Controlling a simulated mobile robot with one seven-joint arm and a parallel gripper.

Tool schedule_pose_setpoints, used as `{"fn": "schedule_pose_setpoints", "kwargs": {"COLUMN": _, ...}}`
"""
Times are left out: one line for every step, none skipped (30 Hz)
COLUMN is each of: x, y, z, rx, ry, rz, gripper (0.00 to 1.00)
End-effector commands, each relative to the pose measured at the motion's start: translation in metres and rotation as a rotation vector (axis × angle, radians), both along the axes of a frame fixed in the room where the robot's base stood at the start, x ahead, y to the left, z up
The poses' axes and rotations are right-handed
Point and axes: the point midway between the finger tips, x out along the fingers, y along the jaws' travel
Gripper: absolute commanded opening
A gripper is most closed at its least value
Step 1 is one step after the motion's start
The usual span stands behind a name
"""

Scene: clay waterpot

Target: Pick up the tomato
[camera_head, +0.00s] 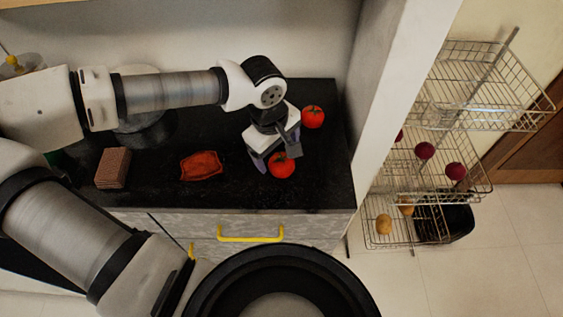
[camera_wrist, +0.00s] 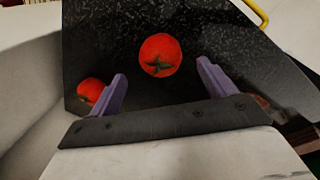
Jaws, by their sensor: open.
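A red tomato (camera_head: 281,165) with a green stem sits on the black counter near its front edge. In the wrist view this tomato (camera_wrist: 160,55) lies ahead of my gripper, between the lines of the two fingers. A second tomato (camera_head: 313,117) sits farther back on the right; it also shows in the wrist view (camera_wrist: 90,91), beside the left finger. My gripper (camera_head: 268,163) is just left of the front tomato and partly hidden by the wrist. In the wrist view its purple fingers (camera_wrist: 161,84) are spread apart with nothing between them.
The black counter (camera_head: 225,190) also bears a red-orange dish (camera_head: 201,166) and a brown block (camera_head: 114,168) to the left. A white wall panel (camera_head: 378,90) stands at the counter's right end. A wire rack (camera_head: 430,190) with produce stands beyond it.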

Motion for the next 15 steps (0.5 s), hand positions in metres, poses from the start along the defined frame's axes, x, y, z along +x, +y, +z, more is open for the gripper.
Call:
{"fn": "schedule_pose_setpoints", "kwargs": {"x": -0.001, "y": -0.001, "z": -0.003, "rx": -0.001, "ry": 0.003, "rz": -0.001, "gripper": 0.82}}
{"fn": "schedule_pose_setpoints", "kwargs": {"x": -0.001, "y": -0.002, "z": -0.006, "rx": -0.001, "ry": 0.004, "rz": -0.003, "gripper": 0.82}}
{"fn": "schedule_pose_setpoints", "kwargs": {"x": -0.001, "y": -0.003, "z": -0.011, "rx": -0.002, "ry": 0.005, "rz": -0.002, "gripper": 0.82}}
{"fn": "schedule_pose_setpoints", "kwargs": {"x": -0.001, "y": -0.004, "z": -0.015, "rx": -0.002, "ry": 0.004, "rz": -0.003, "gripper": 0.82}}
{"fn": "schedule_pose_setpoints", "kwargs": {"x": -0.001, "y": -0.005, "z": -0.019, "rx": -0.002, "ry": 0.005, "rz": -0.003, "gripper": 0.82}}
{"fn": "schedule_pose_setpoints", "kwargs": {"x": -0.001, "y": -0.006, "z": -0.025, "rx": -0.002, "ry": 0.005, "rz": -0.003, "gripper": 0.82}}
{"fn": "schedule_pose_setpoints", "kwargs": {"x": -0.001, "y": -0.007, "z": -0.030, "rx": -0.003, "ry": 0.004, "rz": -0.002, "gripper": 0.82}}
{"fn": "schedule_pose_setpoints", "kwargs": {"x": 0.000, "y": -0.007, "z": -0.035, "rx": -0.003, "ry": 0.003, "rz": -0.002, "gripper": 0.82}}
{"fn": "schedule_pose_setpoints", "kwargs": {"x": 0.001, "y": -0.007, "z": -0.040, "rx": -0.003, "ry": 0.003, "rz": -0.002, "gripper": 0.82}}
{"fn": "schedule_pose_setpoints", "kwargs": {"x": 0.001, "y": -0.007, "z": -0.043, "rx": -0.003, "ry": 0.003, "rz": -0.001, "gripper": 0.82}}
{"fn": "schedule_pose_setpoints", "kwargs": {"x": 0.002, "y": -0.008, "z": -0.045, "rx": -0.002, "ry": 0.002, "rz": 0.001, "gripper": 0.82}}
{"fn": "schedule_pose_setpoints", "kwargs": {"x": 0.002, "y": -0.008, "z": -0.047, "rx": -0.002, "ry": 0.002, "rz": 0.001, "gripper": 0.82}}
{"fn": "schedule_pose_setpoints", "kwargs": {"x": 0.002, "y": -0.008, "z": -0.049, "rx": -0.001, "ry": 0.002, "rz": 0.001, "gripper": 0.82}}
{"fn": "schedule_pose_setpoints", "kwargs": {"x": 0.002, "y": -0.008, "z": -0.049, "rx": -0.001, "ry": 0.002, "rz": 0.001, "gripper": 0.82}}
{"fn": "schedule_pose_setpoints", "kwargs": {"x": 0.002, "y": -0.008, "z": -0.050, "rx": -0.001, "ry": 0.002, "rz": 0.001, "gripper": 0.82}}
